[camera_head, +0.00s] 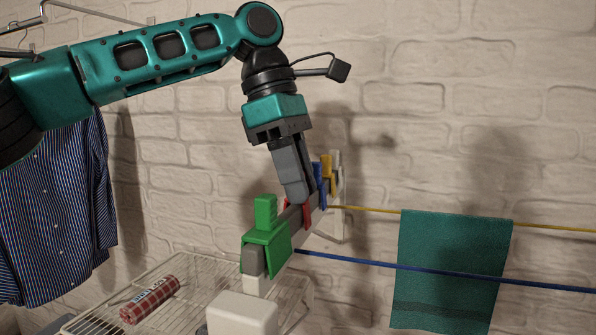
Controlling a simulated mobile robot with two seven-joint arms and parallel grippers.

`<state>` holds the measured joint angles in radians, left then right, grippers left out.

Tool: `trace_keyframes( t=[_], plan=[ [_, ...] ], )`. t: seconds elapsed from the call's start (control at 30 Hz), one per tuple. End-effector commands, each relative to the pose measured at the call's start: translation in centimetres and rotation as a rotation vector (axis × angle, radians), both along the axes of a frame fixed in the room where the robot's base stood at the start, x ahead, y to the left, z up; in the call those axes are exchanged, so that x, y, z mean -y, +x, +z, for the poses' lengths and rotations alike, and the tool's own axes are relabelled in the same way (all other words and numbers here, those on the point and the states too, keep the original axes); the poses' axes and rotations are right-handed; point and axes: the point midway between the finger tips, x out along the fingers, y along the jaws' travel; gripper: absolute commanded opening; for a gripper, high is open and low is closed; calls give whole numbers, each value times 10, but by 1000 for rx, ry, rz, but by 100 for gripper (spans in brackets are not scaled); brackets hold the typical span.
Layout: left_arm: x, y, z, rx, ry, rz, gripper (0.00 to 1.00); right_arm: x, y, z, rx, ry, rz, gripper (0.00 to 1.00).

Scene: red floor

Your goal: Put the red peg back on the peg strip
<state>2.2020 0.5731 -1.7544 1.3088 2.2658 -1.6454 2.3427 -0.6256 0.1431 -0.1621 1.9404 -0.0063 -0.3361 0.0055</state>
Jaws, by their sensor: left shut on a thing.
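The peg strip (296,222) is a grey bar on a white wall bracket, running from lower left to upper right. A green peg (266,238) sits at its near end. A blue peg (319,183) and a yellow peg (327,172) stand farther along it. My left gripper (299,200) points down at the middle of the strip, shut on the red peg (307,214). The red peg is mostly hidden by the fingers; its lower red parts show at the strip. I cannot tell whether it sits fully over the bar. My right gripper is not in view.
A yellow line (370,210) and a blue line (360,263) run right, with a teal towel (452,265) hanging there. A wire rack (190,310) with a red patterned roll (150,299) is lower left. A striped shirt (52,207) hangs left.

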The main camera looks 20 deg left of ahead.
Motion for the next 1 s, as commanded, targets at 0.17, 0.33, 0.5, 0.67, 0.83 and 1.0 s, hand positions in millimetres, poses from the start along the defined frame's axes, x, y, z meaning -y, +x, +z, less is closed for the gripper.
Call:
trace_keyframes(
  t=[0.17, 0.33, 0.5, 0.67, 0.83, 1.0],
  plan=[
    [0, 0, -1, 0, 0, 0, 0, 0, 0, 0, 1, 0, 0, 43],
    [0, 0, -1, 0, 0, 0, 28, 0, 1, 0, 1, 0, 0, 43],
    [0, 0, 0, 0, 0, 0, 45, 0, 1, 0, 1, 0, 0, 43],
    [0, 0, 0, 0, 0, 0, 54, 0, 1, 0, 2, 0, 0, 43],
    [0, 0, 0, 0, 0, 0, 54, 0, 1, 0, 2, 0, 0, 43],
    [-3, 0, 12, 2, -2, 2, 54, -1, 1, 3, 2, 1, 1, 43]
  ],
)
